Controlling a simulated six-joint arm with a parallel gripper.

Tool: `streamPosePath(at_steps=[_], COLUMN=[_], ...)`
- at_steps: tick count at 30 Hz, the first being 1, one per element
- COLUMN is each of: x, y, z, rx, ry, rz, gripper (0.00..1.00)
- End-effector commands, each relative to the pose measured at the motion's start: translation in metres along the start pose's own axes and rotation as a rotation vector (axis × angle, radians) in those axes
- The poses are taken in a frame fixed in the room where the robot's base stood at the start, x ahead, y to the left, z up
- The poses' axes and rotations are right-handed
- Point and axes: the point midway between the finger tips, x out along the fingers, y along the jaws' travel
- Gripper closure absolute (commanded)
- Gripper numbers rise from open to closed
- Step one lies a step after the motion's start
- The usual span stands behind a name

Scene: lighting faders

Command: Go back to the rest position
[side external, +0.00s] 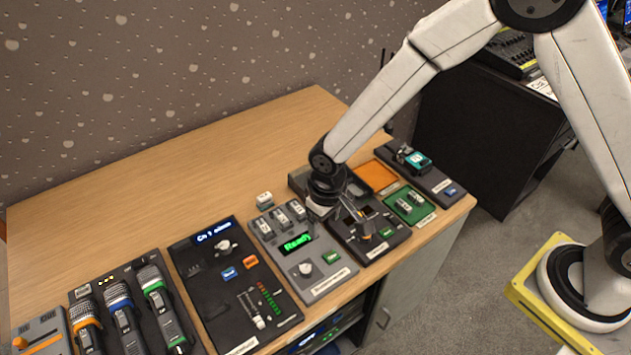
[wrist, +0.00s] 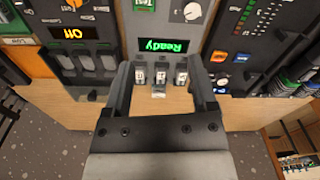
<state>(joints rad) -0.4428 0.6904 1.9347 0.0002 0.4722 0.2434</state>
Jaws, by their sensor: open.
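My gripper (side external: 343,214) is over the right part of the wooden desk, between the panel with the green "Ready" display (side external: 297,243) and the dark panel (side external: 370,238) to its right. Its fingers are apart with nothing seen held. In the wrist view, my gripper (wrist: 161,66) frames a row of three small white-labelled pieces (wrist: 160,77) on the edge of the "Ready" panel (wrist: 163,45). Whether the fingers touch anything is unclear. The arm reaches down from the upper right, and the gripper hides part of the dark panel.
A small light block (side external: 264,200) lies on the desk (side external: 150,205) behind the panels. A channel panel (side external: 228,285) and several microphones (side external: 122,312) are to the left. An orange tray (side external: 378,176) and green tray (side external: 412,205) are right. The back-left desk is clear.

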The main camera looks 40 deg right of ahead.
Motion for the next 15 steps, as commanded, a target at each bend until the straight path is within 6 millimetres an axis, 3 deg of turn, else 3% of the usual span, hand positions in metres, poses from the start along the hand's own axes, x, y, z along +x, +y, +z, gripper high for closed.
streamPosePath(at_steps=[8,15], x=[-0.051,-0.084], y=[0.063,0.108], z=[0.025,0.061], rx=[0.067,0.120], ry=[0.063,0.114], rz=[-0.002,0.007], gripper=[0.26,0.26])
